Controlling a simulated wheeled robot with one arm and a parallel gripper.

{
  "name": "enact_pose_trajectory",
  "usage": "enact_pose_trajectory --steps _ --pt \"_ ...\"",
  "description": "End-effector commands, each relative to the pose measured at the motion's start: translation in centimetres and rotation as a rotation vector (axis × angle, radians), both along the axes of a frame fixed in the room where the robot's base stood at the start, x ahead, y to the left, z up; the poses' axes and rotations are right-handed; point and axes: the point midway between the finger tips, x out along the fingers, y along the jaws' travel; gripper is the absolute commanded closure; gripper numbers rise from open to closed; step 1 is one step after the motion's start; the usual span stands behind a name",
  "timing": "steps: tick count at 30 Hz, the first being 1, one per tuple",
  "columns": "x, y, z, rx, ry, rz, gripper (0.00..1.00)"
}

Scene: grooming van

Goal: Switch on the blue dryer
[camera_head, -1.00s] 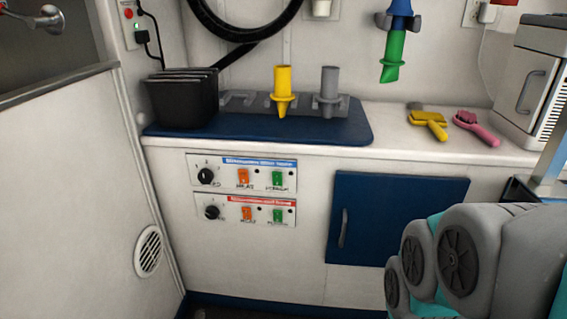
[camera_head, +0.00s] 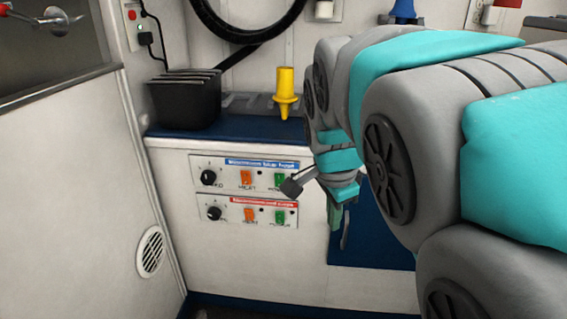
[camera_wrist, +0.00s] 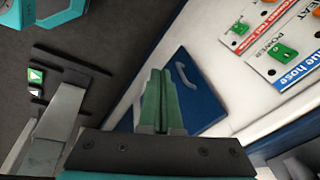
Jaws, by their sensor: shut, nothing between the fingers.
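The blue-labelled dryer panel (camera_head: 228,173) is the upper of two white panels on the cabinet front. It has a black knob (camera_head: 208,177), an orange heat switch (camera_head: 246,179) and a green power switch (camera_head: 279,180). In the wrist view its blue label (camera_wrist: 297,78) and green switch (camera_wrist: 282,52) show at upper right. I cannot tell the switch's position. My gripper (camera_head: 336,214) is right of and below the panel, before the blue door, apart from the switch. Its green fingers (camera_wrist: 160,100) are shut and empty. A part of my arm covers the panel's lower right corner.
The red-labelled panel (camera_head: 228,212) with similar controls is just below. A blue cabinet door (camera_head: 378,238) with a handle (camera_wrist: 185,76) is right of it. Above, a counter holds a black bin (camera_head: 185,100) and a yellow nozzle (camera_head: 286,90). My arm hides the counter's right side.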

Motion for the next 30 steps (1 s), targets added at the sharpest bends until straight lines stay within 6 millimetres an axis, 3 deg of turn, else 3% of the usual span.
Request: enact_pose_trajectory --steps 1,6,13,18,30 --pt "1.5 1.4 0.9 0.014 -0.034 -0.051 1.0" --pt "5.4 6.1 3.4 0.09 -0.135 -0.247 1.0" --pt "8.2 11.0 5.4 0.184 -0.213 -0.413 1.0" --pt "8.7 12.4 6.1 0.215 -0.233 -0.455 1.0" --pt "8.9 12.4 5.8 0.216 -0.234 -0.46 1.0"
